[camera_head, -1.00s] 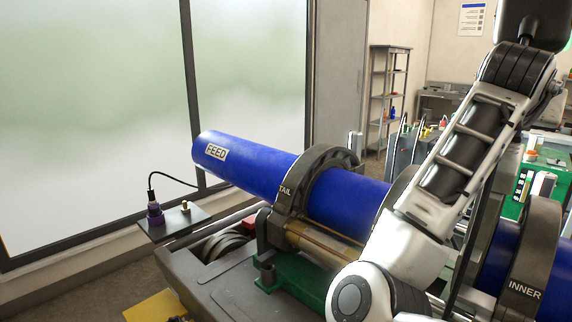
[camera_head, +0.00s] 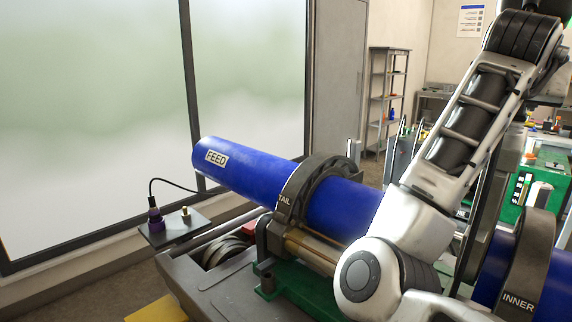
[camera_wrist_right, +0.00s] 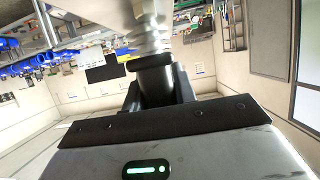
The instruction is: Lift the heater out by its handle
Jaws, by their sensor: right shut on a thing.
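My right gripper (camera_wrist_right: 155,95) shows in the right wrist view, shut on a black cylindrical handle (camera_wrist_right: 156,74). A pale, ribbed part (camera_wrist_right: 150,40) lies beyond the handle, blurred and cut by the top edge. The heater's body cannot be made out clearly. In the head view a dark grey flat piece (camera_head: 492,205) stands behind my arm, before the pipe clamped at the right; I cannot tell whether it is the heater. One of my arms crosses the right half of the head view, its gripper end beyond the top edge. My left gripper is not in view.
A blue pipe marked FEED (camera_head: 255,172) lies in the TAIL clamp (camera_head: 300,195). The INNER clamp (camera_head: 530,270) holds blue pipe at the right. A small side plate (camera_head: 178,226) carries a cabled connector. A green bench (camera_head: 548,180) and shelf (camera_head: 388,90) stand behind.

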